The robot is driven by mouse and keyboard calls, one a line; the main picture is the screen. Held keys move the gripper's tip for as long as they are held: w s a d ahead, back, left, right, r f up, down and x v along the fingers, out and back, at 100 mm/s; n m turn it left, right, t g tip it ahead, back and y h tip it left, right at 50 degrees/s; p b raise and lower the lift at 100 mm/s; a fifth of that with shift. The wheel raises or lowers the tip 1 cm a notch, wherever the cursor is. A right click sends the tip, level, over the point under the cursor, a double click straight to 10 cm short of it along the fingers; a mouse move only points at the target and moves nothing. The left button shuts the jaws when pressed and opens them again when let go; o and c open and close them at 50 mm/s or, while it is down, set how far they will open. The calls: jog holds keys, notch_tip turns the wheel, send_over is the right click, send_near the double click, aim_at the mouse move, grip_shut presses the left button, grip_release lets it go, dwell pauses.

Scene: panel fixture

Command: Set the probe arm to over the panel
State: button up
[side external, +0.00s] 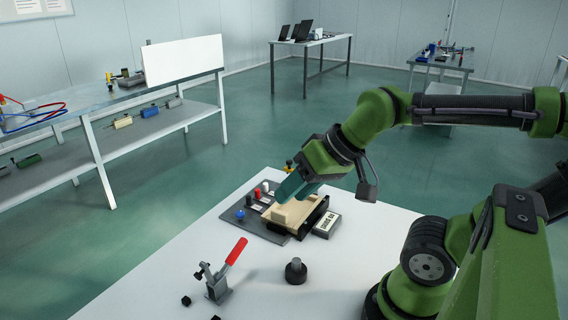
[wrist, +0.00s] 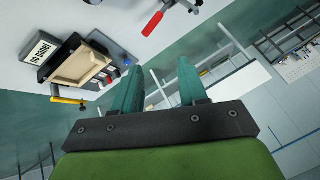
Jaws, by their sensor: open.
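The beige panel (side external: 287,210) sits in a dark fixture on the white table; it also shows at the upper left of the wrist view (wrist: 78,64). A yellow bar (wrist: 68,100), which may be the probe arm, lies beside the panel in the wrist view, not over it. My gripper (side external: 296,190) has teal fingers and appears above or beside the panel's far side. In the wrist view its fingers (wrist: 160,85) are apart with nothing between them.
A "no panel" sign (side external: 327,224) lies beside the fixture. A grey plate (side external: 246,222) carries a blue knob (side external: 240,214) and red and black parts. A red-handled clamp (side external: 222,275) and a dark knob (side external: 296,271) stand nearer.

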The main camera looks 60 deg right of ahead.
jog(key=shift+c, duration=0.3)
jog(key=shift+d+f, duration=0.1)
jog(key=shift+c, duration=1.2)
jog(key=shift+w+d+f+m+g, duration=0.5)
jog(key=shift+w+d+f, duration=0.25)
jog(key=shift+w+d, duration=0.15)
jog(key=c, duration=0.5)
jog(key=w+d+m+g+h, duration=0.1)
jog(key=w+d+m, duration=0.2)
jog(key=w+d, duration=0.7)
jog(key=shift+w+d+f+m+g+h, duration=0.2)
jog(key=shift+w+d+m+g+h, duration=0.2)
jog(key=shift+d, duration=0.45)
jog(key=w+d+f+m+g+h, duration=0.2)
jog(key=w+d+m, duration=0.25)
jog(key=d, duration=0.85)
jog(key=w+d+f+m+g+h, duration=0.1)
jog(key=w+d+m+g+h, duration=0.15)
jog(key=w+d, duration=0.7)
jog(key=s+d+f, duration=0.2)
jog(key=s+f, duration=0.1)
jog(key=f, duration=0.7)
jog(key=shift+s+d+f+t, duration=0.15)
jog(key=shift+s+f+t, duration=0.1)
jog(key=shift+s+t, duration=0.1)
